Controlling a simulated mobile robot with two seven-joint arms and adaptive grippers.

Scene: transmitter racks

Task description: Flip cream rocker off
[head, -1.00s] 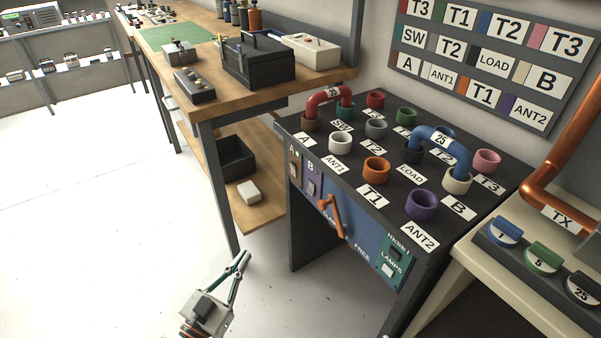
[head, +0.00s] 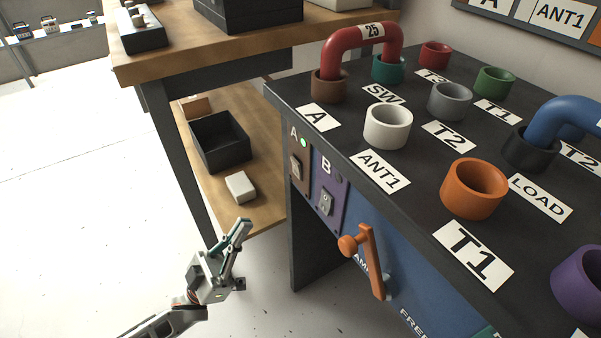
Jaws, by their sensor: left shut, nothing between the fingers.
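Two rockers show on the front panel of the dark jack table. The rocker under A (head: 296,167) looks dull beige-grey on a brown plate, with a lit green lamp (head: 304,142) above it. The rocker under B (head: 326,203) looks light grey on a purple plate, with a dark lamp (head: 338,178). I cannot tell for sure by colour which is the cream one. My left gripper (head: 243,226) is shut and empty, pointing up, left of the panel and lower in the picture, apart from both rockers. My right gripper is not in view.
An orange lever (head: 371,262) sticks out right of the rockers. A red link (head: 362,37) and a blue link (head: 566,117) arch over sockets on the tabletop. A wooden bench with a lower shelf (head: 264,205) holds a black bin (head: 220,140). Floor at left is clear.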

